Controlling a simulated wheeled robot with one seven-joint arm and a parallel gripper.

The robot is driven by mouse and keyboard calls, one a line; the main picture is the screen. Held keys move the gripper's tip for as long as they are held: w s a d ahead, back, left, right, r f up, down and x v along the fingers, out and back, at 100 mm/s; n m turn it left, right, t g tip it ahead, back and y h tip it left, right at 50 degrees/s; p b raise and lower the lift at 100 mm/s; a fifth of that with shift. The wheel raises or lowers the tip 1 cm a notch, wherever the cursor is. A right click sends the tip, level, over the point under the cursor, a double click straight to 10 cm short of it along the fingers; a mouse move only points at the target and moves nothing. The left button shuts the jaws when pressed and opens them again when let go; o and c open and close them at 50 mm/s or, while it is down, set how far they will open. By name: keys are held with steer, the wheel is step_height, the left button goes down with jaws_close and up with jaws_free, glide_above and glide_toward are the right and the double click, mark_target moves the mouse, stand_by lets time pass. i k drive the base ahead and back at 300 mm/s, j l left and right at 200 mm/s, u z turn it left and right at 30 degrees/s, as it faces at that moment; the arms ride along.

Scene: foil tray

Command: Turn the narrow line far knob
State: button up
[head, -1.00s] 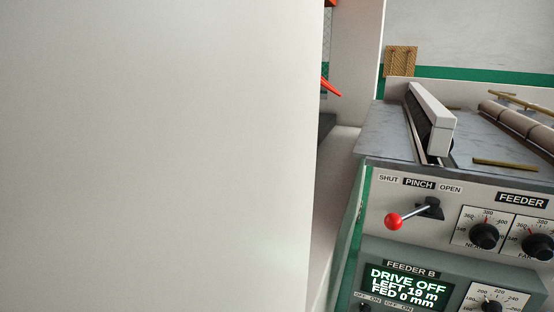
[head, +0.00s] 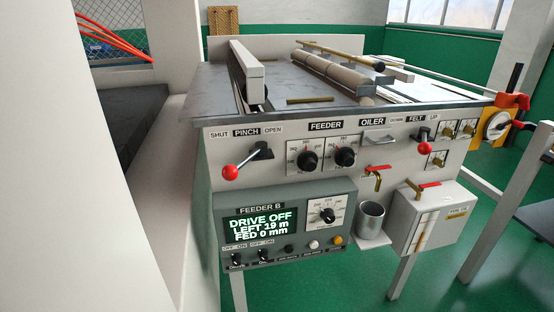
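The left knob (head: 309,160) and the right knob (head: 345,156) sit side by side. The lettering below the dials is too small to read now; the earlier frame shows "NEA" under the left and "FA" under the right, both partly cut off. No "narrow line" label is readable. My gripper is not in view.
A red-ball lever (head: 230,172) sticks out left of the knobs. The FEEDER B box (head: 262,262), reading DRIVE OFF, juts out below. A metal cup (head: 370,220) and white tank (head: 425,220) stand lower right. A pale upright surface (head: 75,200) fills the left.

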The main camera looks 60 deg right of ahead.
mark_target(345, 156)
steer(key=z, duration=1.35)
steer(key=k+j+z, duration=0.15)
steer(key=j, duration=0.2)
steer(key=k+j+z, duration=0.15)
steer(key=k+j, duration=0.05)
steer(key=j, duration=0.1)
